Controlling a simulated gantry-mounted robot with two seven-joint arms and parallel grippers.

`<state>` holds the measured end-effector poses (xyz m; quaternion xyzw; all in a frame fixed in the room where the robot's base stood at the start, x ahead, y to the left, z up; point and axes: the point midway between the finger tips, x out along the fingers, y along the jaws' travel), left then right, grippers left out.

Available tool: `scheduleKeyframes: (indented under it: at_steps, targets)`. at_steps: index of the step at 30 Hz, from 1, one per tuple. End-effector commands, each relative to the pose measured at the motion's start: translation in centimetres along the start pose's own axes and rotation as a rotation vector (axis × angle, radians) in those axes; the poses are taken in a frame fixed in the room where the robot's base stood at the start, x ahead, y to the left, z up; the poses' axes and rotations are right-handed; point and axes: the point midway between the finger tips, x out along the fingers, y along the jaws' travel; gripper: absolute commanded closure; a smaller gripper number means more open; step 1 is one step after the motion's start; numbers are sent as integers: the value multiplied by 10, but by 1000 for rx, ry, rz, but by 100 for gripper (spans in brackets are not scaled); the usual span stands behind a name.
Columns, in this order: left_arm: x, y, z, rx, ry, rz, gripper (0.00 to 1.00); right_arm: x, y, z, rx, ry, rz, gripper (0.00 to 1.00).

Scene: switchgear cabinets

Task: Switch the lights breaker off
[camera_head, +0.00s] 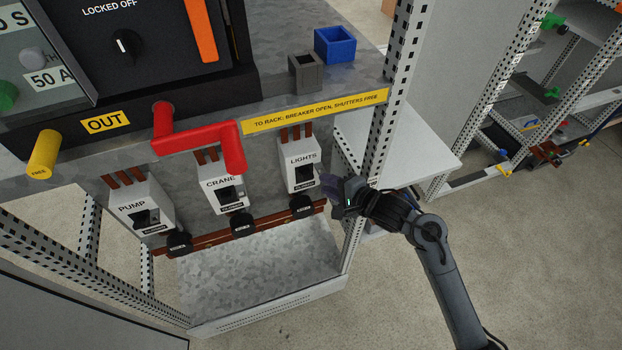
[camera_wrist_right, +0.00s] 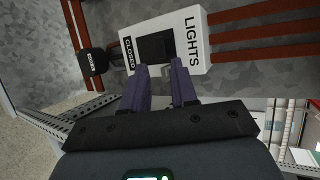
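The LIGHTS breaker (camera_head: 301,170) is a white box with a dark recess, the right one of three breakers on the panel. In the right wrist view the LIGHTS breaker (camera_wrist_right: 193,50) shows a black CLOSED label beside its dark recess. My right gripper (camera_head: 326,184) is at the lower right of this breaker. In the wrist view the two purple fingers of my right gripper (camera_wrist_right: 161,68) stand apart, with their tips at the breaker's lower edge. I cannot tell whether they touch it. Nothing shows between them. My left gripper is out of view.
The CRANE breaker (camera_head: 226,188) and PUMP breaker (camera_head: 140,208) are to the left. A red handle (camera_head: 200,138) sticks out above CRANE. Black round knobs hang below the breakers. A perforated post (camera_head: 390,90) stands right of the panel. A bare metal shelf (camera_head: 260,270) lies below.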

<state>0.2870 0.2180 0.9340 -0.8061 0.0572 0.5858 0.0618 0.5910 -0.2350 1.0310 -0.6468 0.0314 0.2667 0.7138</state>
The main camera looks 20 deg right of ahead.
Motion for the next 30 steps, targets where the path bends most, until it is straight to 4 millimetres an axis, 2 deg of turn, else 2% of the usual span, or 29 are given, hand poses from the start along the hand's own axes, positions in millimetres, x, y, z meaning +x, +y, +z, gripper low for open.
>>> scheduleKeyframes:
  at_steps: [6, 13, 18, 27, 28, 30]
  targets:
    - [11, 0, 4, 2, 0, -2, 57, 38, 2, 0, 1, -1, 0, 72]
    - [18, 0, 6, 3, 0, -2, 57, 65, 1, 0, 0, 0, 0, 72]
    - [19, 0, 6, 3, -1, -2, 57, 74, 1, -1, 0, 2, 0, 72]
    - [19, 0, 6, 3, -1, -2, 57, 76, 1, 0, 0, 1, 0, 72]
    - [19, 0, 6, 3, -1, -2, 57, 76, 1, 0, 0, 1, 0, 74]
    - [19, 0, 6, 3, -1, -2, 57, 75, 1, 0, 0, 1, 0, 85]
